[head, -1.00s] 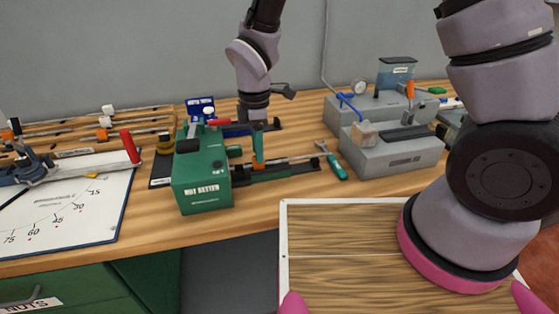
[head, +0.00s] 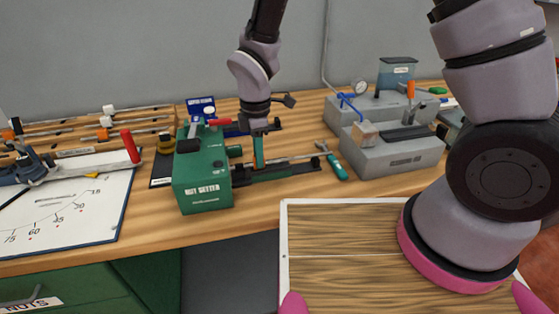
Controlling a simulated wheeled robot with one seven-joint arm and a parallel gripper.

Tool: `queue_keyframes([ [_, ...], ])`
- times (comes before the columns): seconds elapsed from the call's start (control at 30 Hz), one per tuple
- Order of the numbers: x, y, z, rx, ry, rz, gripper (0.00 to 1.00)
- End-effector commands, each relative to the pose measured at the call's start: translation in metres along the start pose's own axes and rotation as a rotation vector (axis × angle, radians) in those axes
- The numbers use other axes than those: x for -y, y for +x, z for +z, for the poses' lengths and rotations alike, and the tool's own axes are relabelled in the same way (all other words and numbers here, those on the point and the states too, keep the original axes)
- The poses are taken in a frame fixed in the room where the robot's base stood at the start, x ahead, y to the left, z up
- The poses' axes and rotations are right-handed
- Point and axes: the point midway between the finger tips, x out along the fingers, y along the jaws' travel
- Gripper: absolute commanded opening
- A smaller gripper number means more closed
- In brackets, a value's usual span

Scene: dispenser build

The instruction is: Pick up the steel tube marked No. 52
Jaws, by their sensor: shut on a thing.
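A thin steel tube (head: 292,158) lies along the nut setter's dark rail (head: 285,172), to the right of the handle. Several other tubes (head: 70,122) lie on the rack at the far left. No marking No. 52 is legible on any tube.
A teal-handled wrench (head: 336,165) lies right of the rail. Grey fixtures (head: 395,157) stand at the right, another orange handle (head: 410,89) among them. An angle board (head: 75,205) lies at the left. My wood-floored tray (head: 335,228) is empty.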

Motion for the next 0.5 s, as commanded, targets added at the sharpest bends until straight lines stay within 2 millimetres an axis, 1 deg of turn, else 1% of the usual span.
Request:
queue_keyframes([
  [0.5,-0.001,-0.027,-0.001,-0.002,0.0,0.002,0.0],
])
